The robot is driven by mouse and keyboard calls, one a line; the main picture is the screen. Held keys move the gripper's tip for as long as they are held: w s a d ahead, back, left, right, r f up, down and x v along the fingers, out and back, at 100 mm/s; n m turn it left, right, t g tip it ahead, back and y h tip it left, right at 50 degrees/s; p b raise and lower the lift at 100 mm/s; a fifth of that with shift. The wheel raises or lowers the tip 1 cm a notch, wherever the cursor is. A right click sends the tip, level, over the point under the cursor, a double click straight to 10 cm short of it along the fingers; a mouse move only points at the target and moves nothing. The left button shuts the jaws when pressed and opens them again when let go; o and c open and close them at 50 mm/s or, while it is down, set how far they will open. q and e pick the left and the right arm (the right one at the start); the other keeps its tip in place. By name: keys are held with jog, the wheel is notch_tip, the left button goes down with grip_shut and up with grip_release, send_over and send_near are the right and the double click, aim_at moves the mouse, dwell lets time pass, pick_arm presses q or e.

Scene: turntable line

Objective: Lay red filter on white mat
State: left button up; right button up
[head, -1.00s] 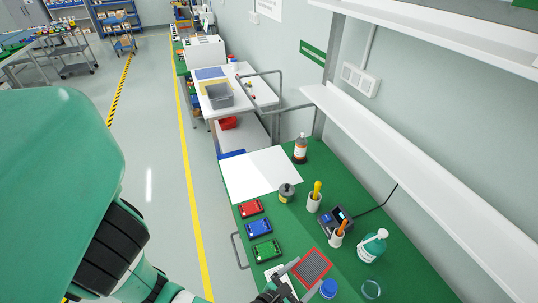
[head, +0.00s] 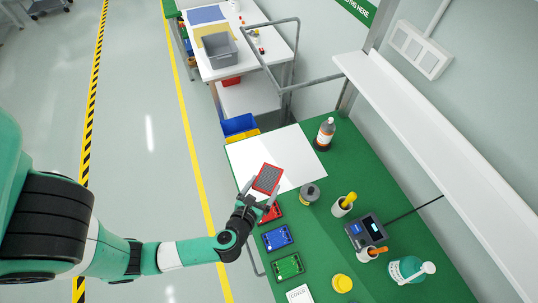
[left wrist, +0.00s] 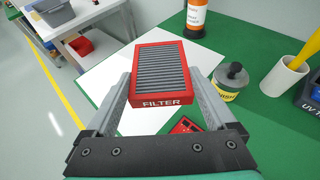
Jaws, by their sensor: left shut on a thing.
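The red filter (head: 267,179), a red frame with grey pleats and the word FILTER on its edge, is held by my left gripper (head: 259,196). In the left wrist view, the filter (left wrist: 158,75) sits between the two fingers of the gripper (left wrist: 158,98). The white mat (head: 290,148) lies flat at the far end of the green bench. The filter shows over the mat's near part in both views; whether it touches the mat I cannot tell. My right gripper is not in view.
A red case (head: 270,213), partly hidden by my gripper, a blue case (head: 277,238) and a green case (head: 288,266) line the bench's left edge. A dark-lidded tin (head: 309,194) stands near the mat's right corner, and a brown bottle (head: 325,134) stands beyond it.

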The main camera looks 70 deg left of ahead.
aim_at(264, 168)
pick_arm(q)
jog(key=w+a+f, duration=0.1)
jog(key=a, duration=0.1)
jog(key=w+a+f, duration=0.1)
jog(key=a, duration=0.2)
jog(key=w+a+f+b, duration=0.1)
jog(key=a, duration=0.2)
jog(key=shift+f, duration=0.4)
jog(key=a+f+b, duration=0.1)
jog(key=w+a+f+b, duration=0.1)
jog(key=f, duration=0.1)
jog(key=a+f, duration=0.1)
jog(key=f, duration=0.1)
jog(key=shift+w+a+b, duration=0.4)
jog(key=shift+w+a+f, duration=0.15)
jog(key=shift+a, duration=0.1)
jog(key=f+b, duration=0.2)
jog(key=f, duration=0.1)
jog(key=f+b, duration=0.1)
jog(key=shift+w+a+f+b, duration=0.15)
jog(key=shift+a+b, duration=0.2)
jog(key=shift+b, duration=0.05)
jog(key=shift+r, duration=0.2)
jog(key=shift+f, duration=0.15)
jog(key=o, duration=1.1)
